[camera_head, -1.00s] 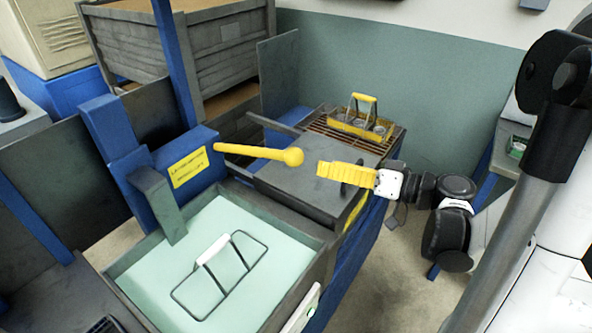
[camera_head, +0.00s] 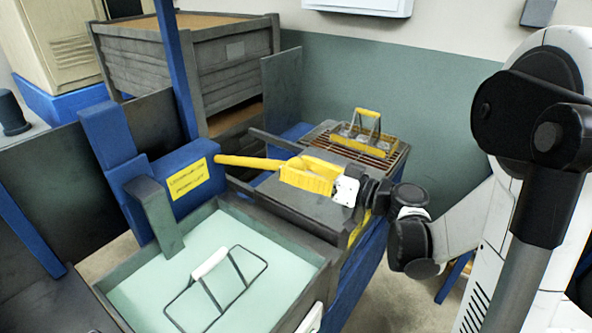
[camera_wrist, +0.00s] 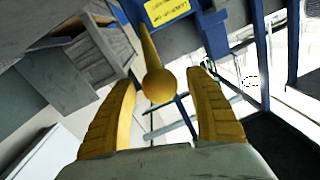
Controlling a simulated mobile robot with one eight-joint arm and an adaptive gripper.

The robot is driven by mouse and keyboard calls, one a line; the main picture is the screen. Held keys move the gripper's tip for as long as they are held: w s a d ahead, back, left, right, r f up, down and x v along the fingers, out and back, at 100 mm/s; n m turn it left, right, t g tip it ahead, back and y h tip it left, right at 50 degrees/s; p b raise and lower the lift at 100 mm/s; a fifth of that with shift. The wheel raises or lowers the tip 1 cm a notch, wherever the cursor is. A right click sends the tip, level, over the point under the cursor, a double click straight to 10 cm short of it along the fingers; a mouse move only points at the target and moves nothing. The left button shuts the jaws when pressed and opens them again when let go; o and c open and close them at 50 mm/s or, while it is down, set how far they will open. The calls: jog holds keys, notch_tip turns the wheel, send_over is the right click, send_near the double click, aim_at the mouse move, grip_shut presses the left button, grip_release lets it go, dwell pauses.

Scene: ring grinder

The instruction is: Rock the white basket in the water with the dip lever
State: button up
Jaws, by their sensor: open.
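The yellow dip lever (camera_head: 246,161) sticks out to the right from a blue post with a yellow label. Its round knob shows in the wrist view (camera_wrist: 159,84), between the two yellow fingers of my gripper (camera_wrist: 165,95), with a gap on each side. In the head view my gripper (camera_head: 300,172) is open around the lever's knob end, which its fingers partly hide. The white-handled basket (camera_head: 211,262) sits in the pale green water of the grey tank (camera_head: 318,290), with its wire frame and handle showing.
A yellow carrier (camera_head: 362,146) stands on a brown rack behind the grey bench lid (camera_head: 300,208). A large grey crate (camera_head: 235,60) is at the back. A grey bracket (camera_head: 155,215) hangs over the tank's left side.

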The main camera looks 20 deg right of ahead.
grip_shut()
jog(key=w+a+r+g+p, duration=0.1)
jog(key=w+r+p, duration=0.1)
jog(key=r+p, duration=0.3)
jog(key=w+a+r+g+h+p, duration=0.1)
jog(key=w+a+r+p, duration=0.1)
jog(key=r+p, duration=0.4)
jog(key=shift+w+a+h+p, duration=0.3)
jog(key=shift+w+p, duration=0.2)
jog(key=shift+p, duration=0.25)
grip_release()
jog(key=shift+s, duration=0.1)
jog(key=shift+d, duration=0.1)
jog(key=v, duration=1.2)
